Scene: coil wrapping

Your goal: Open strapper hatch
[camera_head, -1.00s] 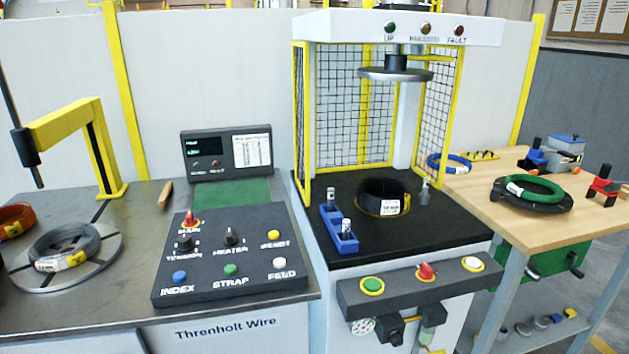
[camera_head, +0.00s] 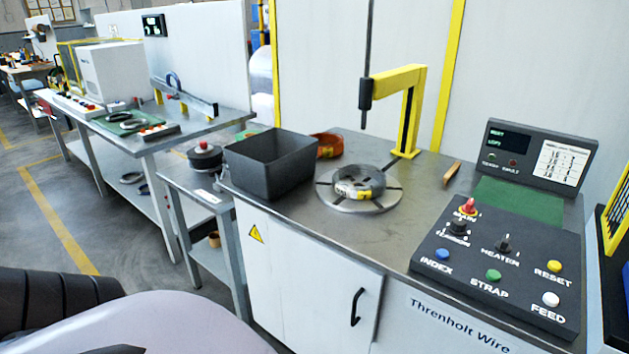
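The strapper bench (camera_head: 290,218) has a steel top and a white front. A white hatch panel (camera_head: 310,285) is set in that front, with a black bar handle (camera_head: 356,307) near its right edge and a yellow warning triangle (camera_head: 256,234) at its upper left. The hatch looks shut and flush. On the bench top, a grey wire coil (camera_head: 360,184) with a yellow label lies on the round turntable (camera_head: 325,196) beside the yellow strapping arm (camera_head: 408,110). Parts of my own body fill the lower left. Neither gripper shows.
A dark open bin (camera_head: 272,165) and an orange-brown coil (camera_head: 327,146) stand at the bench's left end. The control panel (camera_head: 495,262) and display (camera_head: 538,155) are at the right. A low side table (camera_head: 185,180) adjoins the left end. Open floor (camera_head: 120,245) lies further left.

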